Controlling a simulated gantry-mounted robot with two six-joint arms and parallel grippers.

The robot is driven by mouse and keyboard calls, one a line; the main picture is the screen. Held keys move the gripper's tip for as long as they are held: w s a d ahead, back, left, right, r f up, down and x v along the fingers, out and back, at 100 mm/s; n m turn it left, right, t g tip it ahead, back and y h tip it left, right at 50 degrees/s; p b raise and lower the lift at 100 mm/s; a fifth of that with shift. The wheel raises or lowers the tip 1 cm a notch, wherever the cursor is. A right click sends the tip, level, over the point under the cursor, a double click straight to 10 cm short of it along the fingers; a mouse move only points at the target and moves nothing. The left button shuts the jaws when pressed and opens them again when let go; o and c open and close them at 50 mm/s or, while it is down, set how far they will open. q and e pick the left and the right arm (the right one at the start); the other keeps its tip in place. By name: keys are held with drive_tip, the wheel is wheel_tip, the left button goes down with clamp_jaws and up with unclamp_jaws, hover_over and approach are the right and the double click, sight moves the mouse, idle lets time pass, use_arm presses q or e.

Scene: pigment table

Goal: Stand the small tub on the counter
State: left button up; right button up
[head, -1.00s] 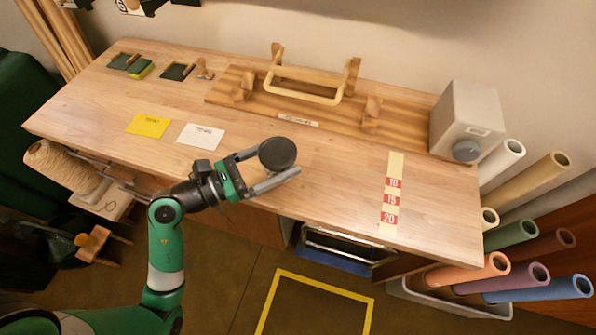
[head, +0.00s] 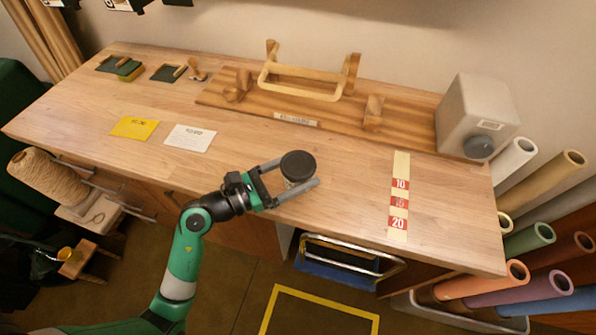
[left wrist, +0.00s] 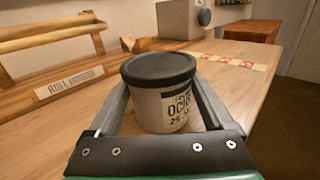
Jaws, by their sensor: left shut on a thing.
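The small tub (head: 297,170) has a dark lid and a light, labelled body. It is upright between the fingers of my left gripper (head: 291,180), which is shut on it, over the front part of the wooden counter (head: 340,165). In the left wrist view the tub (left wrist: 165,95) stands upright between both fingers, its label partly readable. I cannot tell whether its base touches the counter. My right gripper is not in view.
A wooden rack (head: 305,85) stands at the back, with a grey box with a knob (head: 475,115) to its right. A numbered strip (head: 399,195) lies right of the tub. Yellow (head: 135,127) and white (head: 190,138) cards lie left. The counter around the tub is clear.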

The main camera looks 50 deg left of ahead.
use_arm(q)
drive_tip(key=o, duration=1.4)
drive_tip(key=shift+f, duration=0.1)
drive_tip(key=shift+s+a, duration=0.15)
drive_tip(key=shift+s, duration=0.2)
drive_tip(key=p+v, duration=0.1)
drive_tip(key=v, duration=0.9)
drive_tip(key=shift+s+a+p, duration=0.1)
drive_tip(key=shift+s+p, duration=0.15)
drive_tip(key=shift+p, duration=0.1)
drive_tip(key=shift+s, duration=0.45)
